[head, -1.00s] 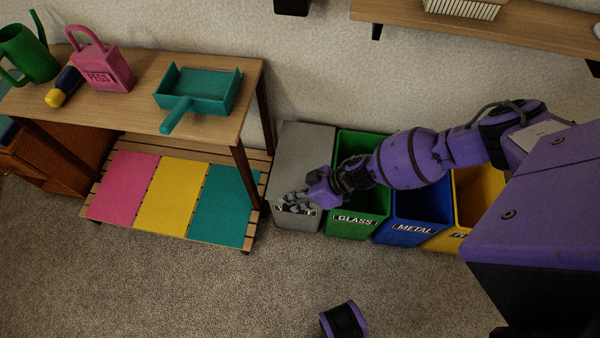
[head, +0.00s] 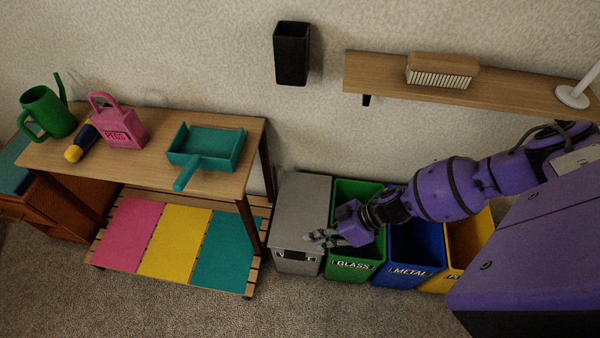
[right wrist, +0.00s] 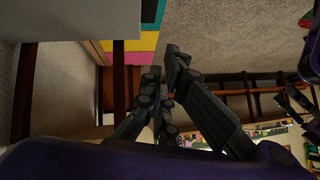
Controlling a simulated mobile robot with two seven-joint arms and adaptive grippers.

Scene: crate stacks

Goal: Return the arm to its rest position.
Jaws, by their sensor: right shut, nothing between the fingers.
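My right arm (head: 450,190) reaches in from the right in the head view, in front of the row of bins. Its gripper (head: 322,238) is shut and empty, by the edge between the grey bin (head: 303,198) and the green GLASS bin (head: 358,188). It hides part of both; whether it touches them I cannot tell. In the right wrist view the dark fingers (right wrist: 168,72) show with nothing held between them.
The blue METAL bin (head: 408,272) and a yellow bin (head: 470,235) stand under my right arm. A wooden table (head: 150,165) at left holds a teal dustpan (head: 208,150), a pink PEGS box (head: 120,130) and a green watering can (head: 48,112). A shelf (head: 390,75) with a brush (head: 441,70) is above.

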